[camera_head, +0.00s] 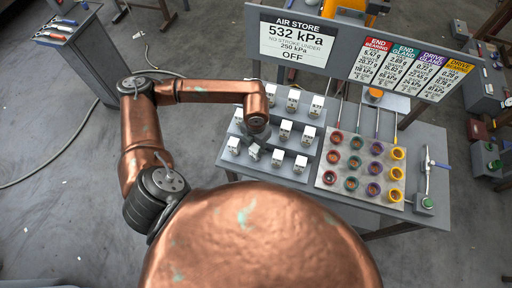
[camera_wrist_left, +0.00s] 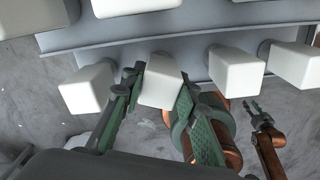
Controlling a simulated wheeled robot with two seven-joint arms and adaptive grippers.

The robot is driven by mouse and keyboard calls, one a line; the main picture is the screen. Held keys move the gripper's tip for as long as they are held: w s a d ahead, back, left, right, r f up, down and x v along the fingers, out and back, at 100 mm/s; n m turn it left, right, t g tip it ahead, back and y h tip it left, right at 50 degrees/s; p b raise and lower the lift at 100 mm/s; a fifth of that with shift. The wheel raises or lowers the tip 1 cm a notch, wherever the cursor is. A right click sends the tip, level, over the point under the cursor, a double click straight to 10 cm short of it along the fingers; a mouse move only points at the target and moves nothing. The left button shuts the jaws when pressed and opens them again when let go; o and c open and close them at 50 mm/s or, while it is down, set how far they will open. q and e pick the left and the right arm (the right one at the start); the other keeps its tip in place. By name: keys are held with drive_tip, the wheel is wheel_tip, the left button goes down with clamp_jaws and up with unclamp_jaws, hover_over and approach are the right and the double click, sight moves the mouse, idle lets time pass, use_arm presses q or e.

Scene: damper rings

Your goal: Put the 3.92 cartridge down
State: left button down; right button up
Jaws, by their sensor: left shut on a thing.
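My left gripper (camera_head: 256,138) is over the front row of the stepped grey rack (camera_head: 226,163), its fingers mostly hidden by my wrist. In the left wrist view it (camera_wrist_left: 161,84) is shut on a white block-shaped cartridge (camera_wrist_left: 160,92), one finger on each side. This cartridge (camera_head: 254,152) looks tilted in the head view, between upright neighbours in the front row. I cannot tell whether it touches the rack. No number is readable on it. What looks like my right gripper (camera_wrist_left: 259,111) shows small in the left wrist view; its opening is unclear.
White cartridges stand close on both sides, left (camera_head: 233,145) and right (camera_head: 277,158), with more on the steps behind. A plate of coloured rings (camera_head: 326,181) lies right of the rack. A sign reading 532 kPa, OFF (camera_head: 292,42) stands behind.

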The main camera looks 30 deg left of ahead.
use_arm(q)
drive_tip(key=shift+f, duration=0.25)
idle(0.4)
drive_tip(key=c, duration=1.4)
unclamp_jaws()
drive_tip(key=shift+r, duration=0.1)
wheel_tip(320, 180, up, 12)
drive_tip(key=shift+c, duration=0.3)
clamp_jaws()
drive_tip(key=shift+s, duration=0.1)
idle(0.8)
